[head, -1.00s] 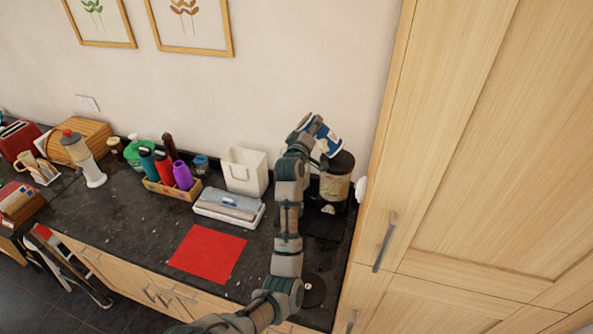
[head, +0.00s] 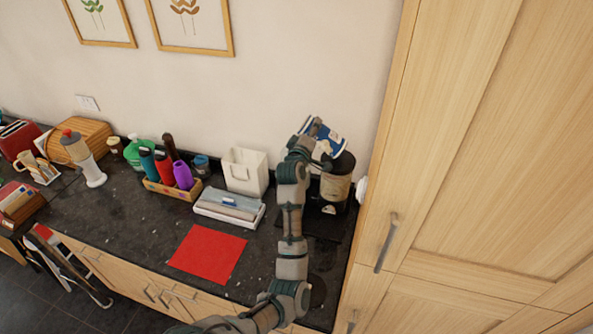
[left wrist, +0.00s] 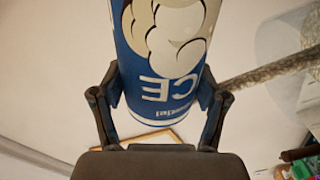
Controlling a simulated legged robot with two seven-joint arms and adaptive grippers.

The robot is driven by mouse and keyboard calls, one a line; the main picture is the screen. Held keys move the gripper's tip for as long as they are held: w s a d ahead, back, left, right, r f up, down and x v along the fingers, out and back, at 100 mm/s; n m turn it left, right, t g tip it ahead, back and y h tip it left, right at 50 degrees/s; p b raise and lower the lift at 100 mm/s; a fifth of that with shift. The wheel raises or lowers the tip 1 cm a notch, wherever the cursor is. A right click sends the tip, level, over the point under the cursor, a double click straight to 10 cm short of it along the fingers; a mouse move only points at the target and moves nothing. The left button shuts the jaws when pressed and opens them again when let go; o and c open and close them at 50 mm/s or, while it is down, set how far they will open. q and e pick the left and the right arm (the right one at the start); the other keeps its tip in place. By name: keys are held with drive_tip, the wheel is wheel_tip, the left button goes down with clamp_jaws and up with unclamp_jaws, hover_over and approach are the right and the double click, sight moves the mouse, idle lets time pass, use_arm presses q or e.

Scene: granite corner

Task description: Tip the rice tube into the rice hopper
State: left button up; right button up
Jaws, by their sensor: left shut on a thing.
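The rice tube (head: 325,137) is a blue and white cylinder, held tilted above the counter at the right. In the left wrist view the tube (left wrist: 158,88) shows upside-down lettering ending in "CE". My left gripper (head: 306,136) is shut on it; its two fingers (left wrist: 158,98) press the tube's sides. The rice hopper (head: 335,187) stands just below and right of the tube, with a dark top and a tan label. The tube's far end is over or close to the hopper's top; I cannot tell whether they touch. My right gripper is in neither view.
The wooden cabinet (head: 480,150) rises close to the right of the hopper. A white bag (head: 245,172), a white tray (head: 228,209) and a box of bottles (head: 172,190) stand to the left. A red mat (head: 207,254) lies on the dark counter (head: 130,235).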

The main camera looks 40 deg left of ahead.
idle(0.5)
use_arm(q)
drive_tip(key=shift+a+f+n, duration=0.1)
drive_tip(key=shift+f+n, duration=0.2)
drive_tip(key=shift+n, duration=0.1)
drive_tip(key=shift+f+n, duration=0.3)
drive_tip(key=shift+n, duration=0.1)
drive_tip(key=shift+a+f, duration=0.1)
idle(0.5)
drive_tip(key=shift+f+n, duration=0.25)
drive_tip(key=shift+n, duration=0.15)
drive_tip(key=shift+f, duration=0.2)
drive_tip(key=shift+a+f+n, duration=0.1)
drive_tip(key=shift+f+n, duration=0.1)
drive_tip(key=shift+n, duration=0.2)
drive_tip(key=shift+s, duration=0.1)
idle(0.3)
